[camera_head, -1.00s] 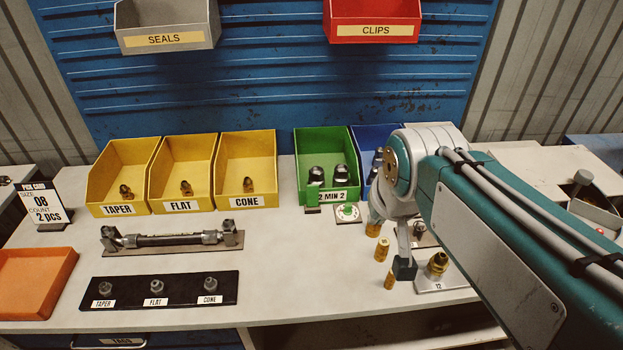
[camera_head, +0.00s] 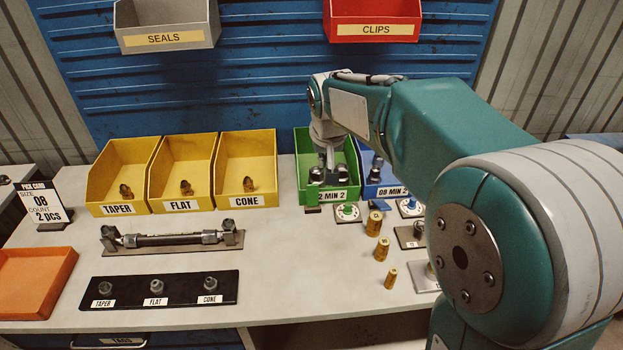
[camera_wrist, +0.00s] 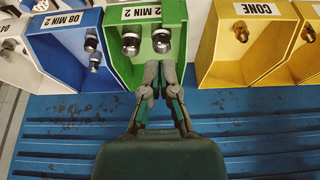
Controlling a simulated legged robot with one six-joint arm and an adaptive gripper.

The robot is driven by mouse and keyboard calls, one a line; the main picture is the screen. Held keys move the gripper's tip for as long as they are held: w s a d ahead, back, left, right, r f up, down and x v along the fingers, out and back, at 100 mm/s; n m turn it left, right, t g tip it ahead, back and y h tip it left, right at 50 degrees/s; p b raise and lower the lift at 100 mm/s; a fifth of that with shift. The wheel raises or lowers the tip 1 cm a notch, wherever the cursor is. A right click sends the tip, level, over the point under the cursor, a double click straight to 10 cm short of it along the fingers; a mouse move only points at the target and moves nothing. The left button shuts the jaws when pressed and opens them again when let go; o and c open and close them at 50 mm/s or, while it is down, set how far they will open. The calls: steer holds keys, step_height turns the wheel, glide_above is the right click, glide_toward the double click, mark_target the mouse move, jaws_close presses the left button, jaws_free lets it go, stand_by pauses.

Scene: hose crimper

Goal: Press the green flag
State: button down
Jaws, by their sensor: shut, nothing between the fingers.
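The green flag (camera_head: 312,196) is a small upright plate at the front left of the green bin (camera_head: 353,160), beside its label. It stands on a small dark base. I cannot make it out in the wrist view. My gripper (camera_head: 329,166) points down over the inside of the green bin, behind the flag. In the wrist view my gripper (camera_wrist: 161,80) is shut and empty, at the bin's back edge. Two metal fittings (camera_wrist: 131,44) lie inside the bin, near the fingertips.
Brass fittings (camera_head: 382,249) stand at the front right.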

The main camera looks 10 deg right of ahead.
glide_above(313, 196)
steer(key=s, duration=0.1)
steer(key=f, duration=0.2)
steer(key=shift+s+a+f, duration=0.1)
steer(key=shift+s+f, duration=0.1)
steer(key=shift+f, duration=0.15)
steer(key=shift+f, duration=0.1)
steer(key=x, duration=1)
